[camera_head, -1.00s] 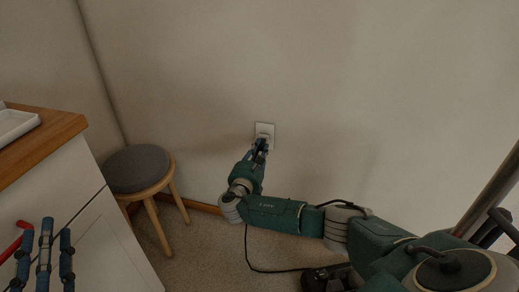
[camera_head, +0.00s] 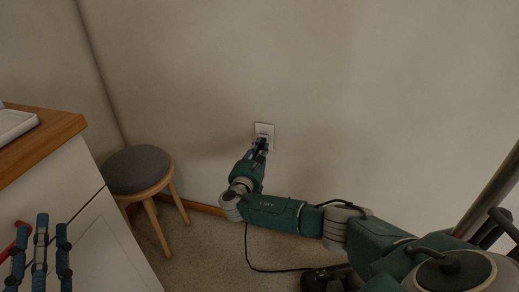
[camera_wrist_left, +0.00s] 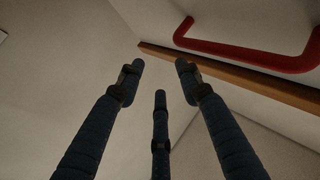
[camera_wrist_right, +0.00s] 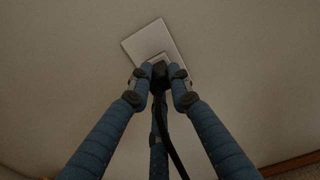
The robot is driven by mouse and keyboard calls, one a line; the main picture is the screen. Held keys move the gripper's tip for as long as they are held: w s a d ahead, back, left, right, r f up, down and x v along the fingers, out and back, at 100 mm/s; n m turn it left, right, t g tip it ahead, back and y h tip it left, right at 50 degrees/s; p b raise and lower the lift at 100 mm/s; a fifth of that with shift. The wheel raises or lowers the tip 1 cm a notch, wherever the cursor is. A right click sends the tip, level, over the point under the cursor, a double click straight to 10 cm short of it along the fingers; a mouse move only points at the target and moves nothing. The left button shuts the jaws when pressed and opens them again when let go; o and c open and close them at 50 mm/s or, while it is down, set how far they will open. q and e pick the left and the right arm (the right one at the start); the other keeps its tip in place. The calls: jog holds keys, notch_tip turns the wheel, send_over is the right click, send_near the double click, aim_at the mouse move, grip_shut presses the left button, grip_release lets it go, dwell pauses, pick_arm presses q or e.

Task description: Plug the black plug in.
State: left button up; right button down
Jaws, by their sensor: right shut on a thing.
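The white wall outlet (camera_head: 264,130) is on the bare wall at the middle of the head view. My right gripper (camera_head: 261,146) is right in front of it. In the right wrist view its fingers (camera_wrist_right: 161,74) are shut on the black plug (camera_wrist_right: 159,80), whose cord runs down between the fingers. The plug's front is at the outlet plate (camera_wrist_right: 150,40); whether its prongs are inside is hidden. My left gripper (camera_head: 40,240) is at the lower left of the head view. In the left wrist view its fingers (camera_wrist_left: 158,75) are spread and empty.
A round stool (camera_head: 138,170) with a grey seat stands left of my right arm. A white cabinet with a wooden top (camera_head: 50,140) is at the left, near my left gripper. A red bar handle (camera_wrist_left: 245,55) shows in the left wrist view. The black cord (camera_head: 262,268) trails on the floor.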

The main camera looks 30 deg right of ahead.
jog(key=c, duration=1.5)
grip_release()
jog(key=shift+c, duration=0.2)
jog(key=v, duration=1.2)
jog(key=shift+f, duration=0.1)
